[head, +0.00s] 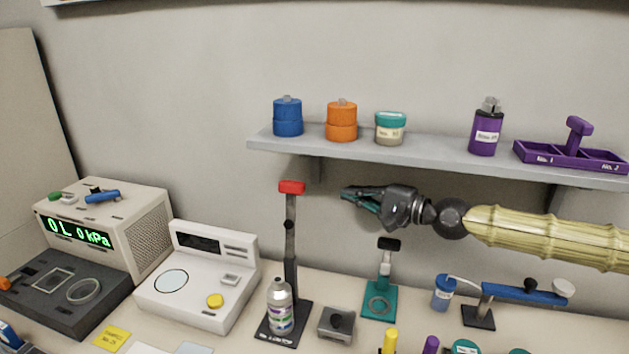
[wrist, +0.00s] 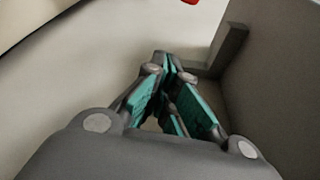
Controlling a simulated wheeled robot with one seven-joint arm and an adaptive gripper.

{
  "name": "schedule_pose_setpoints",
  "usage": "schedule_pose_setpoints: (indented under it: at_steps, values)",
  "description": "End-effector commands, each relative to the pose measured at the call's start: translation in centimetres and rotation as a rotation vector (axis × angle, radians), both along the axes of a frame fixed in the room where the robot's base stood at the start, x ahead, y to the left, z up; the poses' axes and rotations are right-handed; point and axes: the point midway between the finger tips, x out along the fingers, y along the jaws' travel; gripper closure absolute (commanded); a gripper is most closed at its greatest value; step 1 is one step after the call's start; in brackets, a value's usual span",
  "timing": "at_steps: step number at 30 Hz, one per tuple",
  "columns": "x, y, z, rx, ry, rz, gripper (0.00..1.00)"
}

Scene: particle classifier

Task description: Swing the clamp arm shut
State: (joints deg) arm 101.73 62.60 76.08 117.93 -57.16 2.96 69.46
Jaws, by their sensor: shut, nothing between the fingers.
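An upright dark arm (head: 291,240) with a red end block (head: 291,187) rises from a dark base plate (head: 272,335). The red tip also shows at the top edge of the wrist view (wrist: 190,2). A shorter upright arm (head: 387,262) with a black end stands on a teal base (head: 379,303) with a ring. I cannot tell for certain which is the clamp arm. My gripper (head: 347,193) is shut and empty, pointing left, a little right of the red block and apart from it. Its fingers also show in the wrist view (wrist: 165,70).
Above my gripper is a grey shelf (head: 430,150) holding blue and orange containers, a jar, a purple bottle and a purple tray. A spray can (head: 280,306) stands before the dark arm. A blue-armed stand (head: 525,292) is at right; instruments (head: 200,275) fill the left.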

Motion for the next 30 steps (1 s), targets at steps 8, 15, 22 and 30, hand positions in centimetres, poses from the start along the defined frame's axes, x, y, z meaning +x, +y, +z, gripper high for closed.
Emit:
schedule_pose_setpoints:
  at_steps: [8,15,22,30]
  values:
    - [-0.4,-0.5,0.5,0.002,-0.007,-0.005,1.00]
    - [1.4,0.5,-0.4,0.000,0.009,-0.001,1.00]
    - [2.9,2.4,-0.4,-0.001,0.008,-0.001,1.00]
    - [5.0,5.2,-0.7,-0.001,0.009,0.000,1.00]
